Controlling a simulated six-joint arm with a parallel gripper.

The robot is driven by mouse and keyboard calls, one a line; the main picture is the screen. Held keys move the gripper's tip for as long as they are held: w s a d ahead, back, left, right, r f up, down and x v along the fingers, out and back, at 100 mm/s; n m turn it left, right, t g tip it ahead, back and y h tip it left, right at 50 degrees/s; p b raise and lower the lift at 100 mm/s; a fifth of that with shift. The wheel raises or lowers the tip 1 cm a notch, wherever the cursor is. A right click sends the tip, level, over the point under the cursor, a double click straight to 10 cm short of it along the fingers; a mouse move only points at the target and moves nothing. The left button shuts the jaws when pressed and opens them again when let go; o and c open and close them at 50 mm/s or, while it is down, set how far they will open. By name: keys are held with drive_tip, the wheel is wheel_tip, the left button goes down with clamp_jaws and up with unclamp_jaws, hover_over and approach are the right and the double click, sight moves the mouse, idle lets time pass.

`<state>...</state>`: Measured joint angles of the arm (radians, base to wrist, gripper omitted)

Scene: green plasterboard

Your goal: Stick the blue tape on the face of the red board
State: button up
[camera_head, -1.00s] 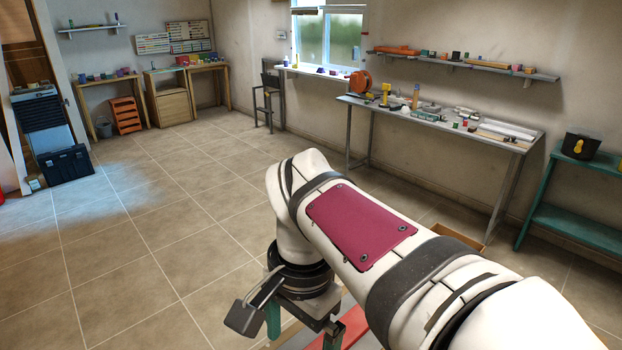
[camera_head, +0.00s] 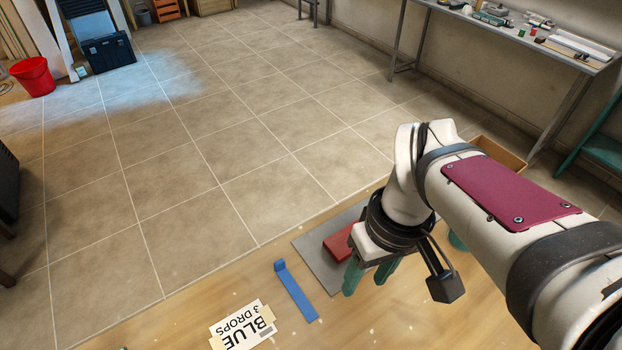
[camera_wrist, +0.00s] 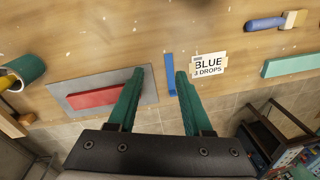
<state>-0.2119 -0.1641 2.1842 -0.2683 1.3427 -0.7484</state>
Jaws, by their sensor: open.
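The blue tape (camera_head: 296,292) is a narrow strip lying on the wooden table, with one end turned up. It also shows in the wrist view (camera_wrist: 171,75). The red board (camera_head: 339,242) lies flat on a grey plate (camera_head: 308,258), partly hidden behind my gripper in the head view. In the wrist view the red board (camera_wrist: 95,98) is left of the tape. My gripper (camera_head: 369,279), with green fingers, is open and empty above the table. In the wrist view the fingers (camera_wrist: 160,73) are spread, with the tape close to the right fingertip; contact is not visible.
A white card reading BLUE 3 DROPS (camera_head: 242,325) lies beside the tape. The wrist view shows a blue-handled tool (camera_wrist: 265,24), a green block (camera_wrist: 291,66) and a green cup (camera_wrist: 28,68) with something yellow. The table's edge borders open tiled floor.

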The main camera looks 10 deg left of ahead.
drive_tip(key=w+a+f+n+h, duration=0.1)
drive_tip(key=w+a+f+n, duration=0.2)
drive_tip(key=w+a+n, duration=0.85)
drive_tip(key=n, duration=0.9)
hover_over(279, 262)
drive_tip(key=w, duration=0.1)
wheel_tip(279, 262, down, 4)
drive_tip(key=f, duration=1)
drive_tip(key=s+f, duration=0.1)
drive_tip(key=f, duration=0.4)
drive_tip(key=shift+f, duration=0.25)
drive_tip(key=shift+c, duration=0.3)
clamp_jaws()
